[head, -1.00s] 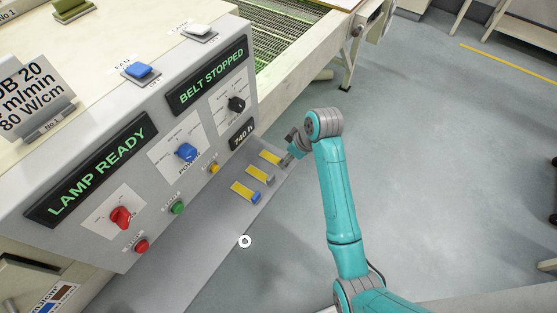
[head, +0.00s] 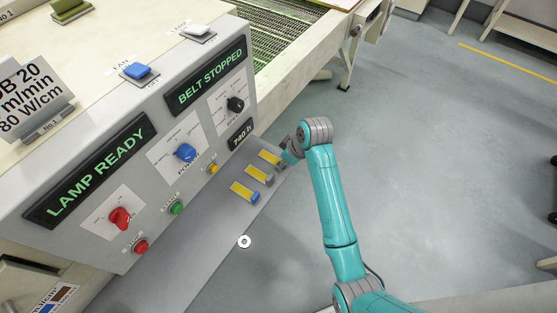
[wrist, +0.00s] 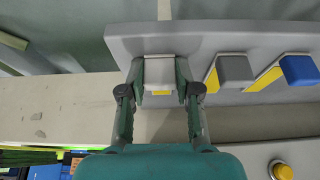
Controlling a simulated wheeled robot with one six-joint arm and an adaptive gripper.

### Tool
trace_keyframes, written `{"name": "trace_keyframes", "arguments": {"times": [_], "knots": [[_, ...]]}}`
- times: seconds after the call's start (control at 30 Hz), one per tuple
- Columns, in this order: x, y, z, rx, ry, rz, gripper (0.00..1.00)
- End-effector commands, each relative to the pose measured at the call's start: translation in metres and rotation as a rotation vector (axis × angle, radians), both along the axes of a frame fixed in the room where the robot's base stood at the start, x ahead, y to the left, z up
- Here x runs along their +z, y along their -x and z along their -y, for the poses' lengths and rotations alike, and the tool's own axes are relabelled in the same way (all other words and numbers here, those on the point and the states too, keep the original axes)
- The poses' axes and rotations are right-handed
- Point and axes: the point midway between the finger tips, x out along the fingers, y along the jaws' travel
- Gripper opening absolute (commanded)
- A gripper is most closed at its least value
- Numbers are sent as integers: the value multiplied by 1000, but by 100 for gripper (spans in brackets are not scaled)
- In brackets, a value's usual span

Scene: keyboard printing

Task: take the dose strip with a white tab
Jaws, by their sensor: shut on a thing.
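Three yellow dose strips lie in a row on the grey shelf (head: 215,222) below the control panel. The far strip (head: 269,157) is the one at my gripper (head: 284,160). In the wrist view its white tab (wrist: 159,72) sits between the two fingers of my gripper (wrist: 160,85), which are shut on it, with a bit of yellow showing below. The middle strip has a grey tab (wrist: 234,68), and the near strip has a blue tab (wrist: 297,70). Both lie beside the gripper, to its right in the wrist view. In the head view the white tab is mostly hidden by the gripper.
The control panel (head: 150,205) rises behind the shelf with knobs and coloured buttons, reading LAMP READY and BELT STOPPED. A mesh conveyor belt (head: 280,30) lies beyond it. A white ring (head: 244,242) shows near the shelf's edge. Open floor (head: 450,170) lies to the right.

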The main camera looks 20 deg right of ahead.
Motion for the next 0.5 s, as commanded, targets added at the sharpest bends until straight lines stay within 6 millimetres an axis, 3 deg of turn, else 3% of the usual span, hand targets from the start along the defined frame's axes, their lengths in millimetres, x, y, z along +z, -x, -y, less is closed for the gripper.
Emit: {"name": "trace_keyframes", "arguments": {"times": [0.27, 0.5], "knots": [[13, -1, 0, -1, 0, 4, 14], [58, -1, 0, 0, 0, 5, 14]]}}
